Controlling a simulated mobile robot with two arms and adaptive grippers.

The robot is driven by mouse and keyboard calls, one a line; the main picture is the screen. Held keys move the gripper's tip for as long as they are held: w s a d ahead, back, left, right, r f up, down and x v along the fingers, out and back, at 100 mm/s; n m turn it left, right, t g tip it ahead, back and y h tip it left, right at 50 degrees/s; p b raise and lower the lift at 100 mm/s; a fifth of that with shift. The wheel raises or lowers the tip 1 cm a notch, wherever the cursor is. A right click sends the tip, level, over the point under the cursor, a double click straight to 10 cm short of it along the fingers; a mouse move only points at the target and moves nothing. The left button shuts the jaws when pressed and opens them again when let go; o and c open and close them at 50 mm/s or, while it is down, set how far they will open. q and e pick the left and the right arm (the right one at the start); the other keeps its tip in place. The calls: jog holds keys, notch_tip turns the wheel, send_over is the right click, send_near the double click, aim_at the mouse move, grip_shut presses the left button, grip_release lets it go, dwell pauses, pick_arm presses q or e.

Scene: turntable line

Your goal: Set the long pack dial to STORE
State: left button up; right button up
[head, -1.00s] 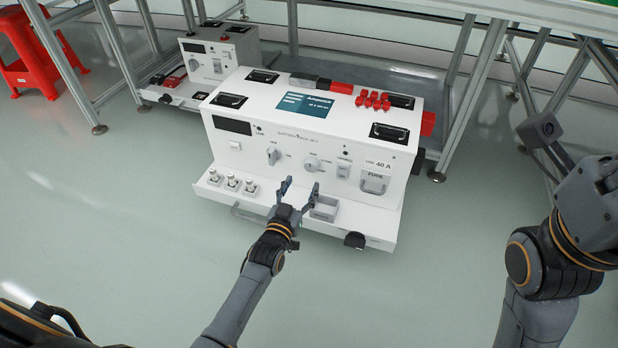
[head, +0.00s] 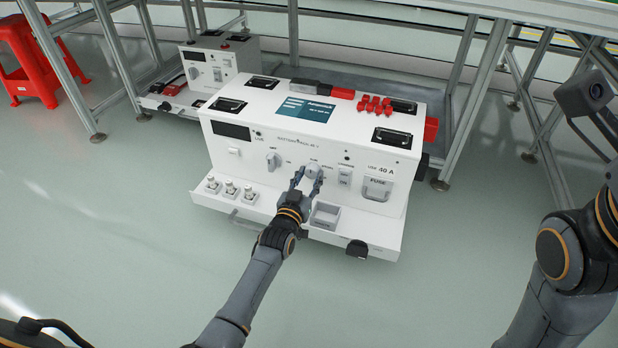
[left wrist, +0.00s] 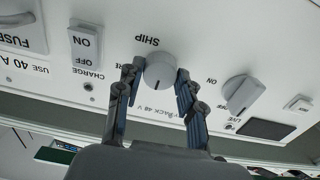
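The long pack (head: 255,110) is a white box with a front panel, standing low ahead of me. A short mark shows on the dial's lower side there. My left gripper (head: 309,174) has one finger on each side of the dial, with narrow gaps; contact is unclear.
A second knob (head: 273,161), a rocker switch (head: 345,175) and a fuse handle (head: 377,188) flank the dial. A front ledge below holds several small toggles and a grey tray (head: 325,214). A smaller unit (head: 222,62), metal frame legs and a red stool (head: 27,60) stand behind.

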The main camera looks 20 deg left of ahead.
pick_arm(q)
jog(key=shift+c, duration=0.9)
